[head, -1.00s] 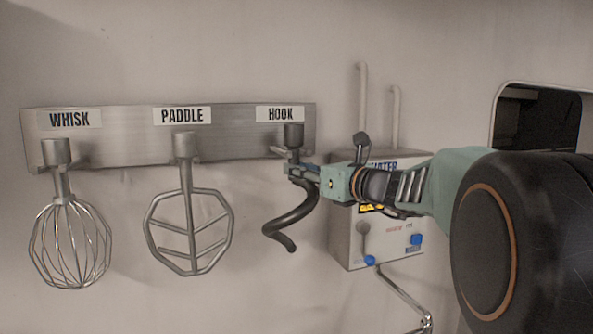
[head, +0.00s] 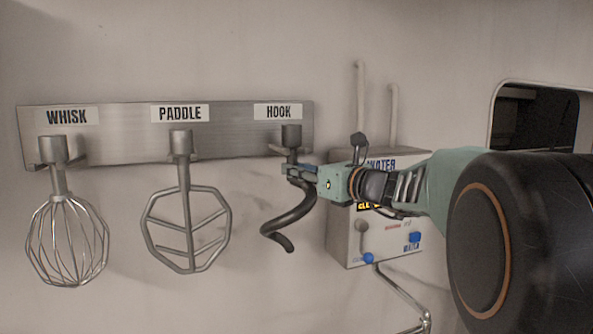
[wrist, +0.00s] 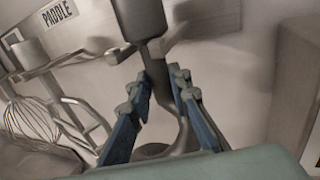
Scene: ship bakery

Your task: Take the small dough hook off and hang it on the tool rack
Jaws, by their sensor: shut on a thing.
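The small dough hook (head: 290,226), dark grey with a curled lower end, hangs upright at the HOOK place of the steel tool rack (head: 230,143). My gripper (head: 289,169) is shut on its shank, just below the thick collar (head: 291,135). In the wrist view the blue fingers of my gripper (wrist: 161,84) stand on either side of the hook's shank (wrist: 158,70). The collar (wrist: 139,20) is above them, with rack prongs to both sides of the neck. I cannot tell whether the collar bears on the prongs.
A whisk (head: 68,240) and a paddle (head: 186,230) hang to the left under their labels. A water box (head: 385,235) with pipes and blue knobs is on the wall behind my arm, to the right. The wall below the hook is clear.

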